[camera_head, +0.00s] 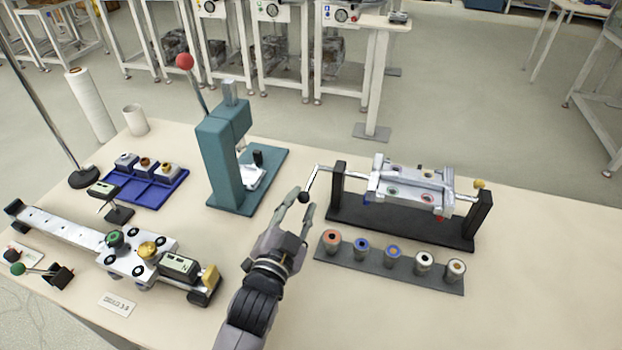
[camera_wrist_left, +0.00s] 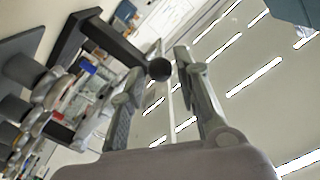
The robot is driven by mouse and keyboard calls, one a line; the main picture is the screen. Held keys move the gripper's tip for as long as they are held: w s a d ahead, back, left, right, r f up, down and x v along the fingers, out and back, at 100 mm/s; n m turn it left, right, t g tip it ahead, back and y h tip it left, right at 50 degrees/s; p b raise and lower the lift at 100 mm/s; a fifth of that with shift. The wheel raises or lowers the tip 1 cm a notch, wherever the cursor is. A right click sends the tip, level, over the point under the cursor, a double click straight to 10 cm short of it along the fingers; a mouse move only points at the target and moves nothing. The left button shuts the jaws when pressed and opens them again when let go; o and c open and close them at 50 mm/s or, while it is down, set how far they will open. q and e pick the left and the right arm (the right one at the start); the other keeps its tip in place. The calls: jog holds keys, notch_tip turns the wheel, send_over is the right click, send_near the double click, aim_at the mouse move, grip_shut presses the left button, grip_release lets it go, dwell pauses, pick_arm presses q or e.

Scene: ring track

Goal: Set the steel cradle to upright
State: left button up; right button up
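The steel cradle (camera_head: 412,184) is a silver block with round holes, hung on a shaft between two black posts. Its broad holed face looks mostly upward in the head view. A bent crank (camera_head: 312,180) leaves the left post and ends in a black knob (camera_head: 303,197). My left gripper (camera_head: 301,201) is open at the knob, fingers pointing away from me. In the left wrist view the knob (camera_wrist_left: 159,69) shows between the fingertips, with a gap to the right finger; contact with the left finger cannot be told. The cradle also shows there, partly hidden. My right gripper is out of view.
A dark rack (camera_head: 388,267) with several bushings lies in front of the cradle stand. A teal press (camera_head: 222,165) stands left of my gripper. A blue tray (camera_head: 147,188) and a long gauge rail (camera_head: 70,229) are farther left. The table's right side is clear.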

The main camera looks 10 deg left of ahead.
aim_at(311, 179)
pick_arm(q)
jog(key=w, duration=0.3)
jog(key=w+d, duration=0.1)
jog(key=w, duration=0.2)
jog(key=shift+w+d, duration=0.25)
jog(key=shift+w, duration=0.55)
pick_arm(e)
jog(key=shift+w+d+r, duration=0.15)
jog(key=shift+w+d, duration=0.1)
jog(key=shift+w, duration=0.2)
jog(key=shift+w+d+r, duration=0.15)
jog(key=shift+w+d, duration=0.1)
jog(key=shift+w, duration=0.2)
pick_arm(q)
jog(key=shift+c, duration=0.2)
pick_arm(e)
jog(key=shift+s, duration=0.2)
pick_arm(q)
grip_shut()
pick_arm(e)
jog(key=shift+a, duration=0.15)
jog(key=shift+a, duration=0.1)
